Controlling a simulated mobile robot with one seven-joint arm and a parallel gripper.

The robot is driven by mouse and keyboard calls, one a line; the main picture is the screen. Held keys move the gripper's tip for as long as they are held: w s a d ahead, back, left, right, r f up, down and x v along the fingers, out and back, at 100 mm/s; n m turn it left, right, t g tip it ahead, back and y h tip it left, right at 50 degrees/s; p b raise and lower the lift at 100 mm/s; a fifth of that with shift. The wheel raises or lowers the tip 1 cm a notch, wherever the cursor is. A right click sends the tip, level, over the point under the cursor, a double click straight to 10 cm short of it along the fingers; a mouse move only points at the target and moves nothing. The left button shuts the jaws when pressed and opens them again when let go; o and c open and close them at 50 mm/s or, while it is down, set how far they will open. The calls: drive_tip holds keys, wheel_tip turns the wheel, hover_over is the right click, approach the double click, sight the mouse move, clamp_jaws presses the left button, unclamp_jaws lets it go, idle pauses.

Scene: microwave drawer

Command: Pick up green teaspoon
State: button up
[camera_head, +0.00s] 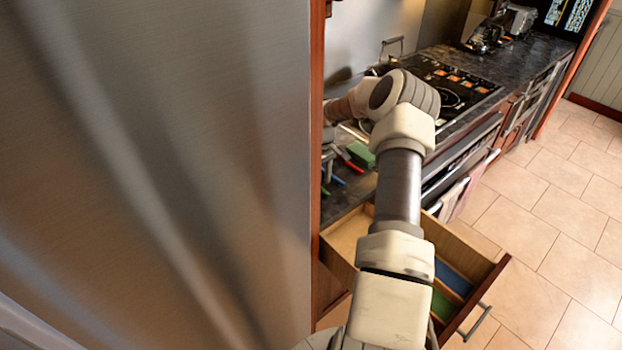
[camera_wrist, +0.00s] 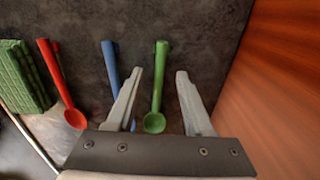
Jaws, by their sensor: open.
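A green teaspoon (camera_wrist: 158,82) lies on the dark countertop in the wrist view, its bowl towards my gripper and its handle pointing away. My gripper (camera_wrist: 157,75) is open. Its two fingers appear on either side of the green teaspoon, and nothing is held between them.
A blue spoon (camera_wrist: 112,72) lies left of the green one, partly behind the left finger. A red spoon (camera_wrist: 57,80) and a green sponge-like block (camera_wrist: 22,75) lie farther left. A wooden panel (camera_wrist: 275,80) stands close on the right. An open drawer (camera_head: 468,240) juts out below the counter.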

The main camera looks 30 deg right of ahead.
drive_tip(key=shift+f, duration=0.9)
clamp_jaws()
